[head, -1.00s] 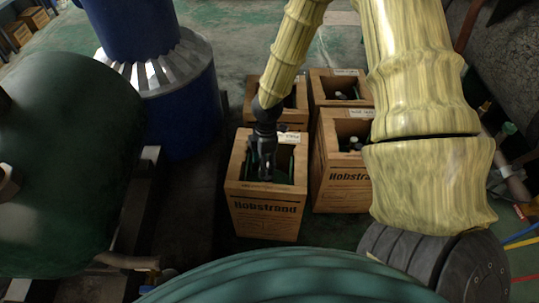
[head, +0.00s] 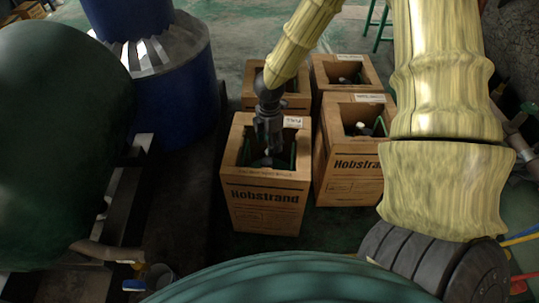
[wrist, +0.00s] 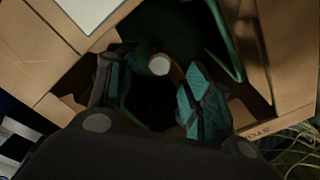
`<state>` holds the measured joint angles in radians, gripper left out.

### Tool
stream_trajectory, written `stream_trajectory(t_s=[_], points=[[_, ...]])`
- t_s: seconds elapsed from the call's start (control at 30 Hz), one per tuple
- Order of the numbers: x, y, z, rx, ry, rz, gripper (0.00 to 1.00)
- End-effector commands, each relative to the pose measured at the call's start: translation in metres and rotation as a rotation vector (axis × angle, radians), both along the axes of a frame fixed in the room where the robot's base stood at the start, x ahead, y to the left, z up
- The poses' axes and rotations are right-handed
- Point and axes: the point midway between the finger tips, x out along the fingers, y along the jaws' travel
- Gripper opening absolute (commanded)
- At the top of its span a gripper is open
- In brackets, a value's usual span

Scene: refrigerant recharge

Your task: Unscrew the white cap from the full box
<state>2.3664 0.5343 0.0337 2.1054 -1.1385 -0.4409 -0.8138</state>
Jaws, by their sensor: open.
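The full box (head: 266,194) is a brown carton marked "Hobstrand", with a white label on its rim, at the front left of the group in the head view. My gripper (head: 268,146) points down into its open top. In the wrist view a round white cap (wrist: 159,64) sits inside the box, in the gap between my two open fingers and apart from both. A dark green shape around the cap looks like the bottle's top, mostly in shadow. The white label (wrist: 88,10) shows at the upper left there.
Several similar boxes stand close by, one right beside it (head: 350,170) and others behind. A dark green tank (head: 60,150) and a blue cylinder (head: 172,100) stand to the left. A small bucket (head: 160,275) is at the lower left.

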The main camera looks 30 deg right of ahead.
Motion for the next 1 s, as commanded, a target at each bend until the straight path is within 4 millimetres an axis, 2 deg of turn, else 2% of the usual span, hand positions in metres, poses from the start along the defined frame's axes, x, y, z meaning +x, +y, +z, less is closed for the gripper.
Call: stream_trajectory(t_s=[0.03,0.3,0.6,1.0], points=[[0.0,0.0,-0.011,0.001,0.0,-0.001,0.51],[0.0,0.0,-0.032,0.001,-0.001,0.001,0.51],[0.0,0.001,-0.042,0.002,-0.001,0.001,0.51],[-0.001,0.0,-0.041,-0.001,0.001,0.001,0.51]])
